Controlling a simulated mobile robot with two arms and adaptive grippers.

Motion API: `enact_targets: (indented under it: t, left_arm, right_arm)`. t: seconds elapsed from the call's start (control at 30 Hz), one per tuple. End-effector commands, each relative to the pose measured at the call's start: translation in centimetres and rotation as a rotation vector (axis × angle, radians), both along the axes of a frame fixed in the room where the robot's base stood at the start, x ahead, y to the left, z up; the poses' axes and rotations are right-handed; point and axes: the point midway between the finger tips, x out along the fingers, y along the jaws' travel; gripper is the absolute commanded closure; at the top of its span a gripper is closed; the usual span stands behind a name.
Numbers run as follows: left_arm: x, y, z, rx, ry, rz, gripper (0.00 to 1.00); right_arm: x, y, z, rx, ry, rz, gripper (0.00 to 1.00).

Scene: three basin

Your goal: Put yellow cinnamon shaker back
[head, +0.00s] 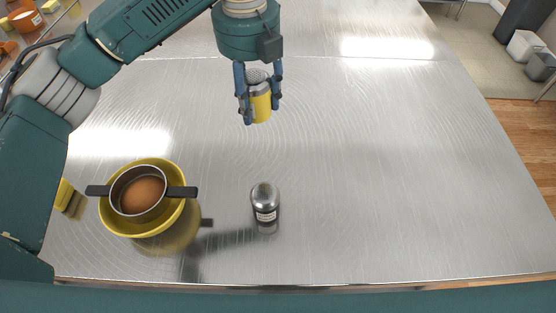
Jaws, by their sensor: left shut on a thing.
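The yellow cinnamon shaker (261,106) has a yellow lower body and a metal perforated top. My left gripper (259,105) comes down from the top of the head view and is shut on the shaker, with one finger on each side. The shaker looks roughly upright over the back middle part of the metal table; I cannot tell whether its base touches the table. My right gripper is not in view.
A second shaker (265,207), metal with a dark label, stands near the table's front. A yellow bowl (112,220) holds a two-handled pot (122,185) with brown contents at front left. A yellow sponge-like block (66,199) lies beside it. The metal table (400,180) is clear on the right.

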Motion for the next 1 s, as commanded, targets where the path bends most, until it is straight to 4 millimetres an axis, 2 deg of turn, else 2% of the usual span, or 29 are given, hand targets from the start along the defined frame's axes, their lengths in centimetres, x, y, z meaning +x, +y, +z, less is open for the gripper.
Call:
enact_targets:
  t: [0.1, 0.2, 0.33, 0.5, 0.57, 0.77, 1.0]
  left_arm:
    - [0.5, -1.9, 0.8, 0.010, 0.000, -0.312, 0.83]
    - [0.8, -3.0, 1.3, 0.015, 0.002, -0.530, 0.83]
    - [1.0, -3.9, 1.7, 0.021, 0.005, -0.727, 0.83]
    - [1.0, -4.4, 1.3, 0.022, 0.011, -0.840, 0.83]
    - [0.9, -4.4, 0.4, 0.022, 0.014, -0.849, 0.83]
    - [0.8, -4.4, -4.6, 0.019, 0.015, -0.849, 0.83]
    - [0.9, -4.3, -10.6, 0.023, 0.013, -0.845, 0.83]
  right_arm:
    - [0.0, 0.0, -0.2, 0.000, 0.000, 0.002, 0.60]
    - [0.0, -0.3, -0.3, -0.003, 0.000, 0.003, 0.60]
    - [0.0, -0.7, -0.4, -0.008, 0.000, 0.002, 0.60]
    - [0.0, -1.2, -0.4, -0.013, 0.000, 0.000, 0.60]
    - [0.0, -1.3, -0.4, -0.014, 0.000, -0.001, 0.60]
    - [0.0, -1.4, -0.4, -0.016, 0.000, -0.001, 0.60]
    - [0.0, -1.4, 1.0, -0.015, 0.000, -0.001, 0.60]
